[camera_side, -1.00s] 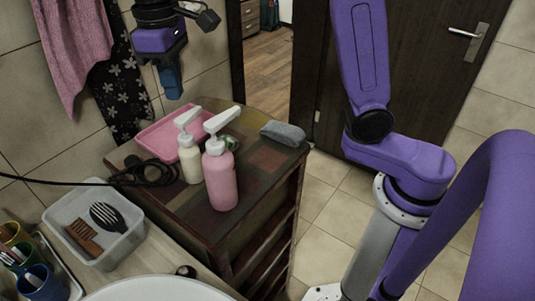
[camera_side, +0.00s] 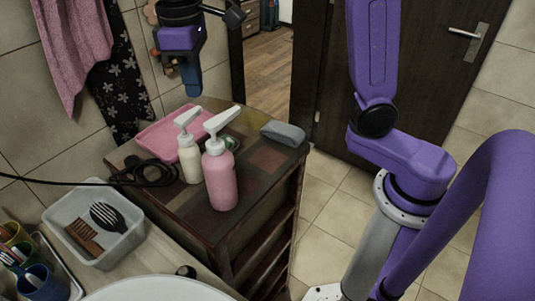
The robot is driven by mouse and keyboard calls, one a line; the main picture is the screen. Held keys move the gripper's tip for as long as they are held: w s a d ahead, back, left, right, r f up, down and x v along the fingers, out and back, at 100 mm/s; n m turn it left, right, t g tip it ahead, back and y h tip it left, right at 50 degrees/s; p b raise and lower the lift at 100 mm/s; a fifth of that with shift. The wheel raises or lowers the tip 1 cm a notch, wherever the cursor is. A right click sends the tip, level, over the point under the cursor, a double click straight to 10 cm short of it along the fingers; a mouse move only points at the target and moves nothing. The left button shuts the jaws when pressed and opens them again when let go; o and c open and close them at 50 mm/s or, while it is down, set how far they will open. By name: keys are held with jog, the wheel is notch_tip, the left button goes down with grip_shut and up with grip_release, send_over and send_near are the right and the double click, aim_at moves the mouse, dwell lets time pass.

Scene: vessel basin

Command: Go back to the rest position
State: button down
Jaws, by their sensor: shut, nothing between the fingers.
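My gripper (camera_side: 193,88) is in the upper left-middle of the side view, pointing down with its blue fingers together and nothing between them. It hangs in the air above the back of the dark wooden cabinet (camera_side: 262,190), apart from everything on it. The rest of my purple arm is on the right; the stretch joining it to the gripper is out of the frame at the top.
On the cabinet are a pink pump bottle (camera_side: 220,182), a cream pump bottle (camera_side: 189,160), a pink tray (camera_side: 165,130), a grey pouch (camera_side: 283,132) and a black cable (camera_side: 150,172). A basin (camera_side: 150,290) and a clear bin (camera_side: 95,225) are front left. A dark door (camera_side: 425,70) stands behind.

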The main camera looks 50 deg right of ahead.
jog(key=s+d+f+n, duration=0.2)
jog(key=s+d+f, duration=0.2)
jog(key=s, duration=0.3)
jog(key=s+d+f+n, duration=0.2)
jog(key=s+d+f, duration=0.2)
jog(key=s, duration=0.4)
jog(key=s+d+f+n, duration=0.1)
jog(key=s+d+f, duration=0.3)
jog(key=s+d, duration=0.2)
jog(key=shift+s+d+n+y, duration=0.15)
jog(key=shift+s+n+y, duration=0.2)
jog(key=shift+s, duration=0.8)
